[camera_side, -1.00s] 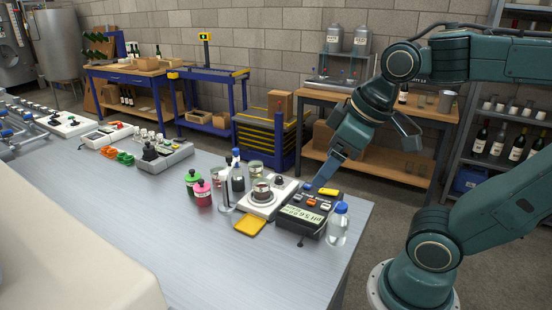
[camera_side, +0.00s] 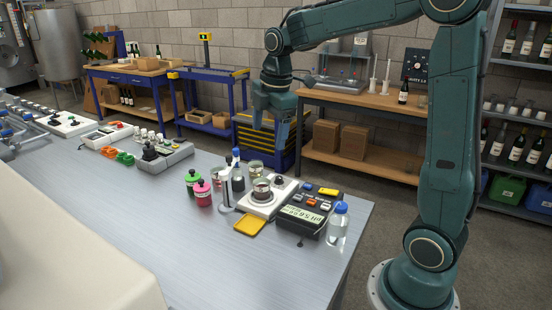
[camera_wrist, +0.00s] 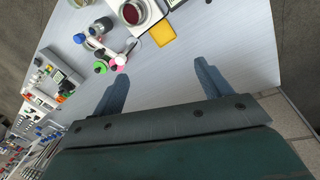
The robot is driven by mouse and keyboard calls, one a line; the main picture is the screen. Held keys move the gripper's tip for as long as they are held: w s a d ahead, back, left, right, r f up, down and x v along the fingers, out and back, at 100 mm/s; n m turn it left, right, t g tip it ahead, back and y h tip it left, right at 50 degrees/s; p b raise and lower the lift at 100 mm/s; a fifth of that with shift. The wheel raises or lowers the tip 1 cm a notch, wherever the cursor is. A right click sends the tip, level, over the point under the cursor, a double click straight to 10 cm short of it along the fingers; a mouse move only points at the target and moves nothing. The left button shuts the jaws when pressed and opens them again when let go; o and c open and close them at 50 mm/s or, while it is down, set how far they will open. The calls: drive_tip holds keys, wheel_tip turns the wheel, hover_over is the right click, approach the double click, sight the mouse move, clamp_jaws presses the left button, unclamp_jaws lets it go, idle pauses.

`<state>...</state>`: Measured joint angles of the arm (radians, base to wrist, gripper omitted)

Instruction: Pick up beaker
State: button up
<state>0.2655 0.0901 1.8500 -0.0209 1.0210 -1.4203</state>
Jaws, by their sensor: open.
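A small clear glass beaker (camera_side: 262,190) with dark red contents stands on the round plate of a white stirrer (camera_side: 258,208). My gripper (camera_side: 269,127) points down, above and behind the bench's far edge in the side view. Its two fingers are apart with nothing between them, also in the wrist view (camera_wrist: 160,70). The gripper does not touch the beaker. A second glass vessel (camera_side: 256,167) stands behind the stirrer.
A black pH meter (camera_side: 302,215) and a blue-capped bottle (camera_side: 338,228) stand right of the stirrer. The bench's front middle is clear.

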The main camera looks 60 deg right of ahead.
drive_tip(key=w+d+f+n+g, duration=0.2)
drive_tip(key=w+d+f+n, duration=0.4)
drive_tip(key=w+d+f, duration=0.2)
drive_tip(key=n, duration=0.1)
hover_over(262, 182)
drive_tip(key=s+a, duration=0.1)
drive_tip(key=a, duration=0.1)
wheel_tip(262, 182, down, 10)
drive_tip(key=shift+s, duration=0.2)
drive_tip(key=shift+f, duration=2.5)
drive_tip(key=shift+w, duration=0.1)
drive_tip(key=c, duration=1.1)
